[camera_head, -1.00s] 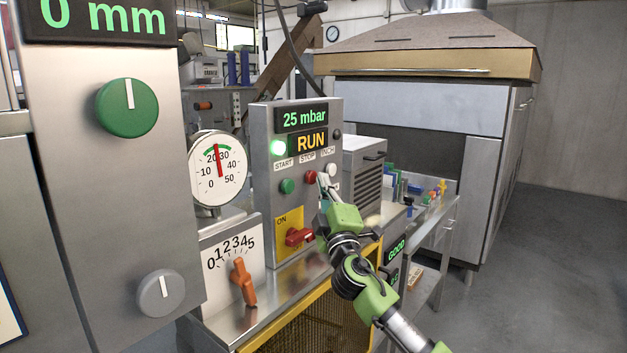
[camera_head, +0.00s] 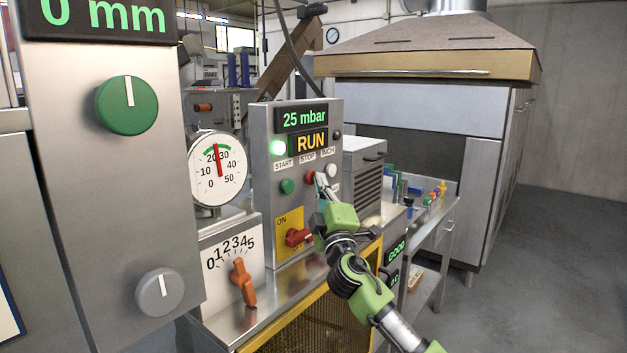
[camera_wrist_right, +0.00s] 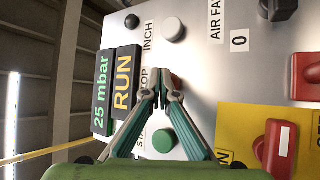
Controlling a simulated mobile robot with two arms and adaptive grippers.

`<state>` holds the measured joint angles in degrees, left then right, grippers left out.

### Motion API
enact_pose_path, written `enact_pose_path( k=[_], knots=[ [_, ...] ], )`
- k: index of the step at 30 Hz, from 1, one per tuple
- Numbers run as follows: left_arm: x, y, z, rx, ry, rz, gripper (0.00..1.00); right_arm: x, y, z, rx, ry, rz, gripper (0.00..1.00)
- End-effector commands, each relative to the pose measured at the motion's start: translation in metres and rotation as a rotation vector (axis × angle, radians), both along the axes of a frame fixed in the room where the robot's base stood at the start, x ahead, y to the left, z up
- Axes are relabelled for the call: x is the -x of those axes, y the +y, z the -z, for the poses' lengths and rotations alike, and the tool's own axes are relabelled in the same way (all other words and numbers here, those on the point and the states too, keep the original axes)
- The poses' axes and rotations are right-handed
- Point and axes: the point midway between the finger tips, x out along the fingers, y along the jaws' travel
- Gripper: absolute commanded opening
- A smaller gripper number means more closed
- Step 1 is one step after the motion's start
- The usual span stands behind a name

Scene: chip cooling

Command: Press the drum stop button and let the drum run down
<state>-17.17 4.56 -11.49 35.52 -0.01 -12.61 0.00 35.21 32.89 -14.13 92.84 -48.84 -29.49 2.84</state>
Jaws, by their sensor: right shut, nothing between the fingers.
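The grey control panel (camera_head: 262,180) carries the red button under the STOP label (camera_head: 310,176), between the green START button (camera_head: 287,186) and the white INCH button (camera_head: 331,170). In the right wrist view, the closed fingertips (camera_wrist_right: 162,88) cover the place of the STOP button, so contact cannot be told. My left gripper is not in view.
A red rotary switch (camera_head: 298,237) on a yellow plate sits below the buttons. A pressure dial (camera_head: 217,180) and an orange lever (camera_head: 242,283) stand to the left. A yellow-framed mesh guard (camera_head: 330,325) is below. The floor at right is clear.

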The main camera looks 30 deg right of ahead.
Motion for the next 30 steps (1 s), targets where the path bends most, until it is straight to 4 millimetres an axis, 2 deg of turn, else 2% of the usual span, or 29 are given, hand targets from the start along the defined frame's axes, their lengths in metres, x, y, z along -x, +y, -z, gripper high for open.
enact_pose_path(
  k=[20, 30],
  knots=[
    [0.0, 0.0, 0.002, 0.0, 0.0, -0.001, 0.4, -0.004, 0.002, -0.001, 0.0, 0.0, -0.001, 0.0],
    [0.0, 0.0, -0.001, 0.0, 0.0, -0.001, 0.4, 0.009, -0.003, 0.0, -0.001, 0.0, -0.002, 0.0]
  ],
)
